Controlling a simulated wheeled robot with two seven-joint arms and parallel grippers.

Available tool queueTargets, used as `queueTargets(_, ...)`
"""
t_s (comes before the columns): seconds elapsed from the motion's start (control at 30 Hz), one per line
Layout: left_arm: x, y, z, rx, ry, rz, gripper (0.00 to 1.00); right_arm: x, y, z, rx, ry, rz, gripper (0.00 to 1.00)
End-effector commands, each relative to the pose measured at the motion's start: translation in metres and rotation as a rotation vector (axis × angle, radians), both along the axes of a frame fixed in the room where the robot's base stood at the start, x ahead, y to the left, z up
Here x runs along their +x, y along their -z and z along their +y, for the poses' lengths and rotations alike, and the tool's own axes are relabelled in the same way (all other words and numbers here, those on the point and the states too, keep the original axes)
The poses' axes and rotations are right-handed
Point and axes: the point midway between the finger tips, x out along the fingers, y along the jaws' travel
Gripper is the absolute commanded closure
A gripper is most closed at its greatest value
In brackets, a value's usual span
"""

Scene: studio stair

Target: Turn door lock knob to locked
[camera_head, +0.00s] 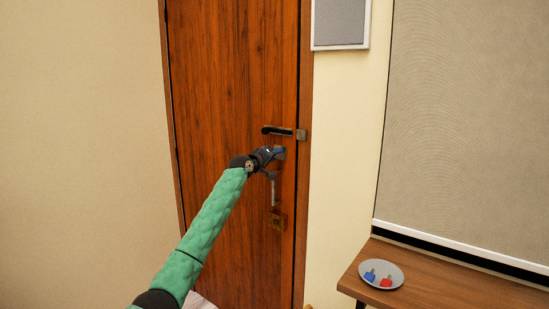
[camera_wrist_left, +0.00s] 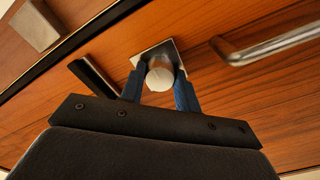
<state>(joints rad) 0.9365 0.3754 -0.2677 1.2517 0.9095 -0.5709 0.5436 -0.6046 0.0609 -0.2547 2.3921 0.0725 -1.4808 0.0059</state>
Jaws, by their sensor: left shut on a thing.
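The wooden door (camera_head: 225,90) stands shut in front of me in the head view. A round, pale metal lock knob (camera_wrist_left: 161,77) on a square plate (camera_wrist_left: 152,52) shows in the left wrist view. My left gripper (camera_head: 277,153) is at the door just below the dark lever handle (camera_head: 277,130). Its two blue fingers (camera_wrist_left: 160,84) are on either side of the knob, shut on it. In the head view the gripper mostly covers the knob. I cannot tell the knob's turn mark. My right gripper is in neither view.
A metal bar handle (camera_head: 273,190) is just below the gripper and also shows in the left wrist view (camera_wrist_left: 270,45). At right, a wooden table (camera_head: 430,289) bears a grey plate (camera_head: 397,271) with blue and red pieces.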

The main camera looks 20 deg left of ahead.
Motion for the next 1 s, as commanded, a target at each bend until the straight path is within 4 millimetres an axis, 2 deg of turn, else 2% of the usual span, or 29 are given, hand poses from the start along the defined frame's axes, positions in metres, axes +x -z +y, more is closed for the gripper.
queueTargets(0.27,0.0,0.003,-0.001,0.002,0.001,0.003,0.91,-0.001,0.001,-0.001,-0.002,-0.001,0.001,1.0)
queueTargets(0.3,0.0,0.003,-0.001,0.001,0.001,0.003,0.62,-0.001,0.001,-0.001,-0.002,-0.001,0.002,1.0)
queueTargets(0.4,0.0,0.002,-0.001,0.001,0.0,0.003,0.46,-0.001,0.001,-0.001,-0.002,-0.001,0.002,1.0)
queueTargets(0.77,-0.004,0.002,0.002,0.0,-0.001,0.001,0.46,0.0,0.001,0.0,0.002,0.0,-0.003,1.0)
queueTargets(1.0,-0.036,0.004,0.013,0.002,0.001,0.0,0.46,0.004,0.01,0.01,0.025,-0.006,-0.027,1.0)
